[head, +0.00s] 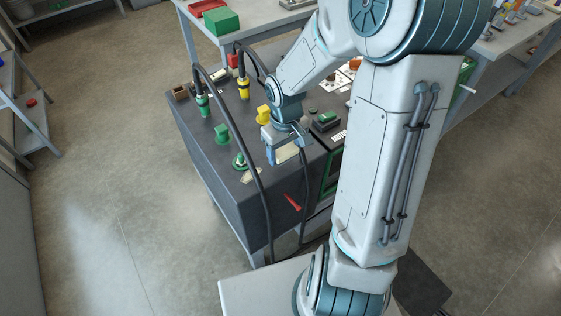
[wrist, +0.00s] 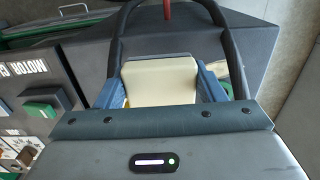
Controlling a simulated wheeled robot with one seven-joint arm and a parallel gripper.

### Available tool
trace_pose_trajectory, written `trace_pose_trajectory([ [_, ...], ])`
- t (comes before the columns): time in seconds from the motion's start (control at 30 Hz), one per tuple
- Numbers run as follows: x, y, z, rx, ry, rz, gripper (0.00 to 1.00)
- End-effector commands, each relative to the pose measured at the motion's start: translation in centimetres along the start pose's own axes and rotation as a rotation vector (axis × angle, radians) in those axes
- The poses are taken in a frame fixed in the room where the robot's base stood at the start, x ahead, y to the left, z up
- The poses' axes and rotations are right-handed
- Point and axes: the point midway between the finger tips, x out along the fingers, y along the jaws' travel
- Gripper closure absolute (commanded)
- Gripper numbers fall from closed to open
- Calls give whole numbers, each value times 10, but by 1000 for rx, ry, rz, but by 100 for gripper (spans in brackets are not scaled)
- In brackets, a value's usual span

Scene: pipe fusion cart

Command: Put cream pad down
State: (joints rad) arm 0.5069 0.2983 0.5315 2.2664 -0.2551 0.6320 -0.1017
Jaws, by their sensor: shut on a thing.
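The cream pad (wrist: 160,82) is a flat pale block between the two blue fingers of my gripper (wrist: 165,88) in the wrist view. My gripper is shut on it. In the head view my gripper (head: 287,148) is over the front part of the dark cart top (head: 203,165), with the pad (head: 288,153) showing pale at its fingers. I cannot tell whether the pad touches the cart top.
Black cables loop over the cart near my gripper, one from a green connector (head: 203,104), one from a yellow connector (head: 243,88). A green block (head: 221,133), a green round fitting (head: 240,161), a yellow piece (head: 264,114) and a red pointed piece (head: 291,201) are close by.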

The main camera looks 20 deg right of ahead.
Motion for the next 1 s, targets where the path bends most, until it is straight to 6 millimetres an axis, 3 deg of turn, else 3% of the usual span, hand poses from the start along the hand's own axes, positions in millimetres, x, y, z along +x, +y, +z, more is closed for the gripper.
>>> trace_pose_trajectory([
  [0.17,10,-10,-5,-1,-1,-1,66],
  [0.4,43,-11,-4,-1,-3,-2,66],
  [1.0,57,-10,-5,0,0,0,66],
])
